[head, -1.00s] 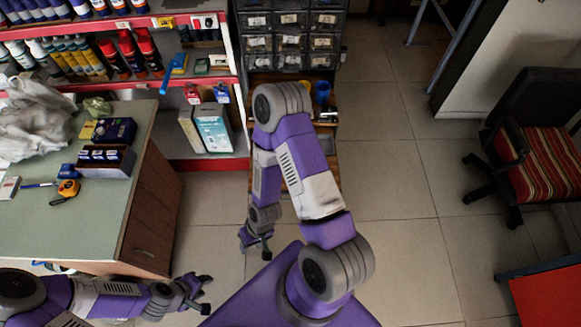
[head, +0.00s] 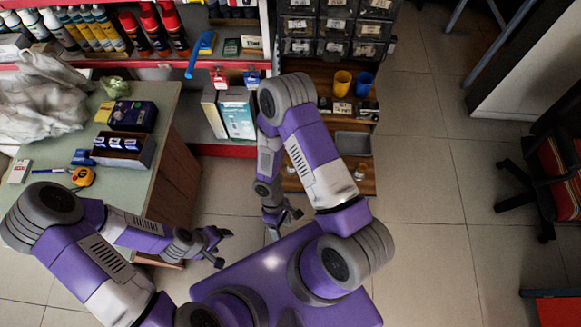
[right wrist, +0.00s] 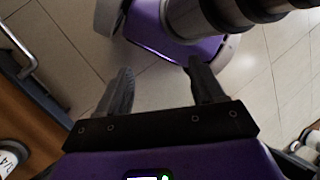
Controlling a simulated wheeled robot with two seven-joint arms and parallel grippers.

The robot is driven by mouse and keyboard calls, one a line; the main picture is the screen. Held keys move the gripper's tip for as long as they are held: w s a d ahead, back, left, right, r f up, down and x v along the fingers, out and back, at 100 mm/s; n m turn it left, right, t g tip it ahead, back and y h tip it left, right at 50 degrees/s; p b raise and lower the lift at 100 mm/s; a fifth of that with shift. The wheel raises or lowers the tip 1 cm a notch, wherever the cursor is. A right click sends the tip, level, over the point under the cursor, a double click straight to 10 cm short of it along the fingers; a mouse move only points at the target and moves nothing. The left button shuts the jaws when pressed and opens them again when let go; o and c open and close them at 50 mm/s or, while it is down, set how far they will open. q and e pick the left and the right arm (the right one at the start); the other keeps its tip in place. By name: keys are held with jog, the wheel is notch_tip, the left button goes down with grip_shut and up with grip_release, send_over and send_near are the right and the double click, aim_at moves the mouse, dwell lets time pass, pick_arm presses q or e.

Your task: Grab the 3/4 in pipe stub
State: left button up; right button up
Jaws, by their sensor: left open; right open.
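In the right wrist view, a pale round piece marked "3/4" (right wrist: 12,156) sits at the lower left edge by a brown wooden surface, partly cut off; it looks like the pipe stub. In the head view a small pale item (head: 359,172) lies on the wooden shelf, too small to identify. My right gripper (head: 286,223) is open and empty, low in front of the shelf; its two fingers also show in the right wrist view (right wrist: 160,75) with only floor and my own body beyond. My left gripper (head: 223,248) is open and empty, right of the green-topped counter.
The wooden shelf (head: 345,185) holds a yellow cup (head: 342,83), a blue cup (head: 364,84) and a grey tray (head: 353,143). The green counter (head: 60,200) stands left. A chair (head: 555,175) stands right. Tiled floor between is clear.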

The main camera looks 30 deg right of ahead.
aim_at(292, 166)
jog(key=w+d+f+n+t+h+b, duration=0.2)
jog(key=w+d+f+n+h+b, duration=0.2)
jog(key=w+d+n+h, duration=0.45)
jog(key=w+r+n+t+h, duration=0.1)
jog(key=w+t, duration=0.1)
jog(key=w, duration=0.1)
jog(key=w+d+r+n+t+h+b, duration=0.1)
jog(key=w+n+t+h, duration=0.1)
jog(key=w, duration=0.2)
jog(key=w+r+n+t+h, duration=0.1)
jog(key=w+t+h, duration=0.1)
jog(key=w, duration=0.1)
jog(key=shift+w+d+n+t, duration=0.25)
jog(key=shift+w+d+t, duration=0.05)
jog(key=shift+d+t, duration=0.1)
jog(key=b+x, duration=0.2)
jog(key=x, duration=0.5)
jog(key=shift+f, duration=0.1)
pick_arm(q)
notch_tip(292, 166, down, 8)
jog(key=shift+f, duration=0.2)
pick_arm(e)
jog(key=shift+s, duration=0.1)
jog(key=shift+c, duration=0.2)
grip_shut()
